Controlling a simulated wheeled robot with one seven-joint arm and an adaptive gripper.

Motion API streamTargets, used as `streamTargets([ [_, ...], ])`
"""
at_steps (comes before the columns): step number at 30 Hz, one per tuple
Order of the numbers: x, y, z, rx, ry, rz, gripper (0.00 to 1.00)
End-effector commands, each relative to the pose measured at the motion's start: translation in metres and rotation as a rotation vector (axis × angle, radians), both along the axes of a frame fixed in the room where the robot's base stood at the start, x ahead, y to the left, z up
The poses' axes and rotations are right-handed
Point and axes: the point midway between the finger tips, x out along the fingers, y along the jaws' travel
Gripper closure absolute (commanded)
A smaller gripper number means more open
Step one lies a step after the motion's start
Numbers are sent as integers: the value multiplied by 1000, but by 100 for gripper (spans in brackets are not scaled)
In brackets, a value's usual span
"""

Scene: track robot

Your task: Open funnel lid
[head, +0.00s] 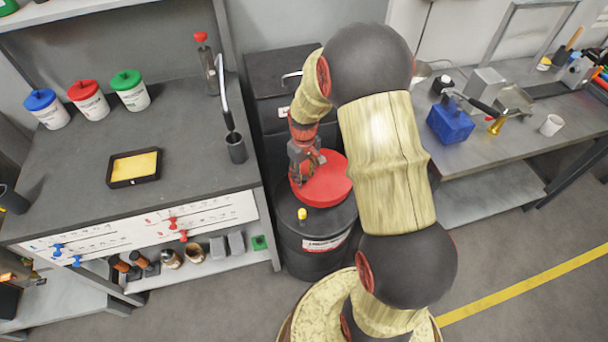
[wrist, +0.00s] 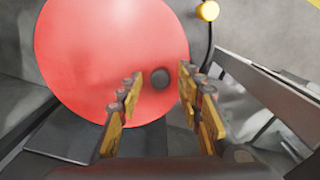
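The red round funnel lid (head: 328,180) lies on top of the black drum (head: 315,236) in the middle of the head view; it looks shut. In the wrist view the lid (wrist: 100,50) fills the upper left, with a dark round knob (wrist: 160,78) near its right edge. My gripper (head: 306,175) is over the lid's left part in the head view. In the wrist view my gripper (wrist: 160,88) is open, its two yellow-padded fingers apart on either side of the knob. I cannot tell whether they touch it.
A yellow knob (head: 302,214) stands on the drum's front rim. A grey workbench (head: 85,190) with lidded buckets is at the left, close to the drum. Another bench (head: 480,155) with a blue block (head: 450,122) is at the right. Open floor (head: 500,250) lies at the lower right.

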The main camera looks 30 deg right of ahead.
Motion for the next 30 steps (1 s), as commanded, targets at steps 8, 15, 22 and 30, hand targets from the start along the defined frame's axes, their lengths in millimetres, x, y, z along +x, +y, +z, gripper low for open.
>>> streamTargets([
  [8,0,0,0,0,0,0,81],
  [15,0,0,0,0,0,0,95],
  [22,0,0,0,0,0,0,100],
  [30,0,0,0,0,0,0,100],
])
